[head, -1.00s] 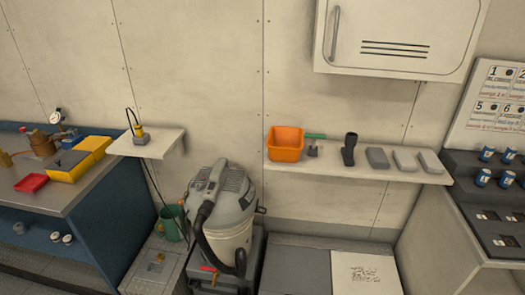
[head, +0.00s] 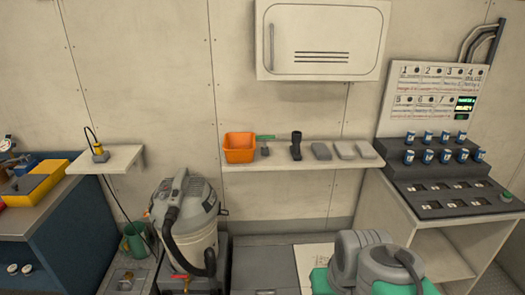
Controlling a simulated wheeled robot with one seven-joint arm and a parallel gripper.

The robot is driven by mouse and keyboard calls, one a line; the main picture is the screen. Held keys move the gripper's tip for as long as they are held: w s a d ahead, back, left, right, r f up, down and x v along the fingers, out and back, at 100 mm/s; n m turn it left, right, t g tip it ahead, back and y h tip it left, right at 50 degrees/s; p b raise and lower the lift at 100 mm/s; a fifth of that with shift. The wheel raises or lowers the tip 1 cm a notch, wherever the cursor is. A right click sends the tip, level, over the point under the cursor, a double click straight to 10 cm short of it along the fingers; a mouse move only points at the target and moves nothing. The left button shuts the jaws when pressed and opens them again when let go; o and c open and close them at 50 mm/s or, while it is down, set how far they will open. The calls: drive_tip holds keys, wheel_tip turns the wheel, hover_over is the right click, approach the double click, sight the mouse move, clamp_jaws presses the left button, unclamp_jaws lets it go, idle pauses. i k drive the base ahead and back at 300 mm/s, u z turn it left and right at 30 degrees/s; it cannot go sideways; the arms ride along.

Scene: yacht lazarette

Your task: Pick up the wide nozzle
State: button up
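A black upright nozzle-like piece (head: 296,147) stands on the long wall shelf (head: 235,168), right of the orange bin. It is the only nozzle-shaped thing I can make out, but I cannot tell for sure that it is the wide nozzle. A grey wet-dry vacuum (head: 186,215) with a black hose stands on the floor level below the shelf's left end. Grey and green links of my arm (head: 380,263) show at the bottom right. My gripper is not in view.
The orange bin (head: 239,147), a green-handled tool (head: 264,146) and several grey blocks (head: 343,149) share the shelf. A white cabinet (head: 322,40) hangs above. A console with blue-and-white cans (head: 445,155) stands right. A blue bench (head: 60,230) stands left.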

sight(296, 136)
drive_tip(key=z, duration=1.15)
drive_tip(key=i, duration=0.85)
drive_tip(key=u, duration=2.85)
drive_tip(key=i, duration=0.5)
